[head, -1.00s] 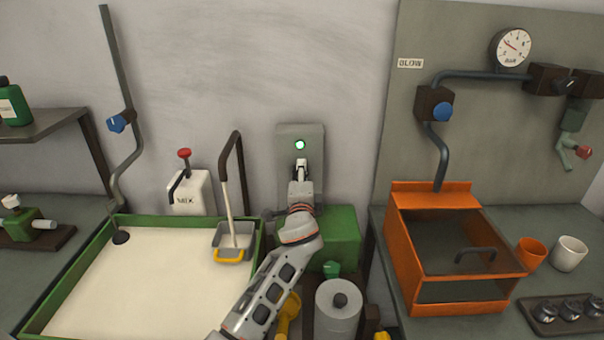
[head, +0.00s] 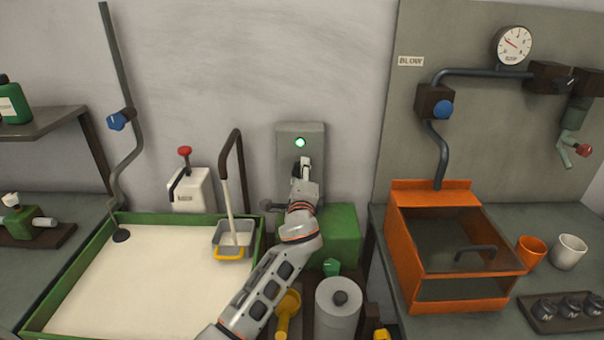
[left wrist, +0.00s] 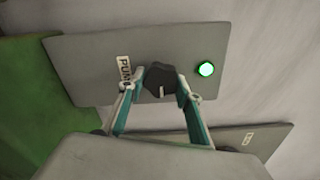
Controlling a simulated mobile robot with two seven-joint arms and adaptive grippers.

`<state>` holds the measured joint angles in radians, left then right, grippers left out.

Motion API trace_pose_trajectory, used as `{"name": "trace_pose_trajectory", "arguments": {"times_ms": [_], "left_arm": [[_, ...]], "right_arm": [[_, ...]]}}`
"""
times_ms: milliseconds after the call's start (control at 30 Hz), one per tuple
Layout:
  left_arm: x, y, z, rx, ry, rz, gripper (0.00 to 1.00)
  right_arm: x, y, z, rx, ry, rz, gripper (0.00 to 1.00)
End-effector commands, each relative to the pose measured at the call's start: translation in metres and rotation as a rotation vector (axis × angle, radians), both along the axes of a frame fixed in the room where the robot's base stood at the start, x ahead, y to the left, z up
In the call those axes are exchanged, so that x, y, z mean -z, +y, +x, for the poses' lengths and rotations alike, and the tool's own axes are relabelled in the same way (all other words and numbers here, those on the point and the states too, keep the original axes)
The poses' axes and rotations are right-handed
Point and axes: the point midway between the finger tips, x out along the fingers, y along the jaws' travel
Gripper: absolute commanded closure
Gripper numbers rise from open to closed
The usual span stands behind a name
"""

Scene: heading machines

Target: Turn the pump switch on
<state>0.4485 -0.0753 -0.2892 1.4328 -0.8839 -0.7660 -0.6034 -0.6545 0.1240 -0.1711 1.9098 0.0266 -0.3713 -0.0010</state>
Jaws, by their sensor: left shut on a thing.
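The pump switch is a dark knob (left wrist: 160,80) on a grey wall plate (left wrist: 80,72) with a "PUM…" label, partly hidden by a finger. A green lamp (left wrist: 207,69) on the plate is lit; it also shows in the head view (head: 300,142). My left gripper (left wrist: 158,92) is shut on the knob, one finger on each side. In the head view the gripper (head: 303,165) reaches up to the plate (head: 287,131) and hides part of the knob. My right gripper is not in view.
A green box (head: 340,228) stands below the plate. A green-rimmed basin (head: 70,258) of pale liquid is at left, with a grey scoop (head: 233,240). An orange cabinet (head: 405,265) is at right. A white roll (head: 338,308) stands near my forearm.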

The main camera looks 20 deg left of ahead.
Motion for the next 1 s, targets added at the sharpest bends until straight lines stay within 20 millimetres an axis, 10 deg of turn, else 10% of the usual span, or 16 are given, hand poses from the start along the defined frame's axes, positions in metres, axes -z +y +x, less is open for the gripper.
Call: {"name": "trace_pose_trajectory", "arguments": {"times_ms": [100, 133, 200, 633, 1000], "left_arm": [[-0.003, 0.002, 0.000, -0.003, -0.003, 0.003, 0.88], [-0.003, 0.002, 0.000, -0.003, -0.003, 0.003, 0.61], [-0.002, 0.002, 0.000, -0.003, -0.004, 0.002, 0.49], [0.000, -0.002, -0.006, 0.000, 0.000, -0.001, 0.49], [0.001, -0.020, -0.072, 0.000, -0.001, -0.002, 0.49]], "right_arm": [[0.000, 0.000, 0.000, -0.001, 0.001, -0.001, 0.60], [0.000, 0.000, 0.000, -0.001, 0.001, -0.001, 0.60], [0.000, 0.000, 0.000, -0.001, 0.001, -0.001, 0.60], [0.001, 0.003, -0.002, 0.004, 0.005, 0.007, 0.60], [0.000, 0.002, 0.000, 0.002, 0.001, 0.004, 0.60]]}}
